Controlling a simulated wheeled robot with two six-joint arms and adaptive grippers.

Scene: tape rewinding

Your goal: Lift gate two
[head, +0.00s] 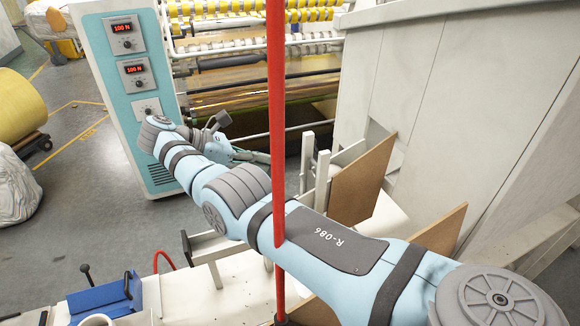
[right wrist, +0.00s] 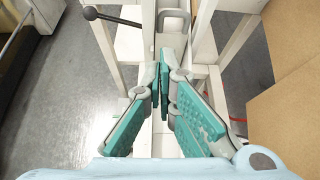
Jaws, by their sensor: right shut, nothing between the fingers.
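My right gripper (head: 256,157) reaches across the head view and is partly hidden by a red pole. In the right wrist view its teal fingers (right wrist: 164,84) are shut and empty. They point at a white frame with upright posts (right wrist: 203,30). A grey-white loop-like bracket (right wrist: 174,22) lies just beyond the fingertips; I cannot tell whether they touch. A lever with a black ball (right wrist: 90,13) sticks out to the left of it. White posts (head: 307,160) stand just right of the gripper in the head view. No label shows which part is gate two. My left gripper is out of view.
The red pole (head: 276,100) stands upright in front of my right arm. A teal control cabinet (head: 118,80) stands left, the roller machine (head: 250,65) behind. Brown boards (head: 362,180) and a grey-white housing (head: 450,90) crowd the right. The floor (head: 75,165) at left is partly clear.

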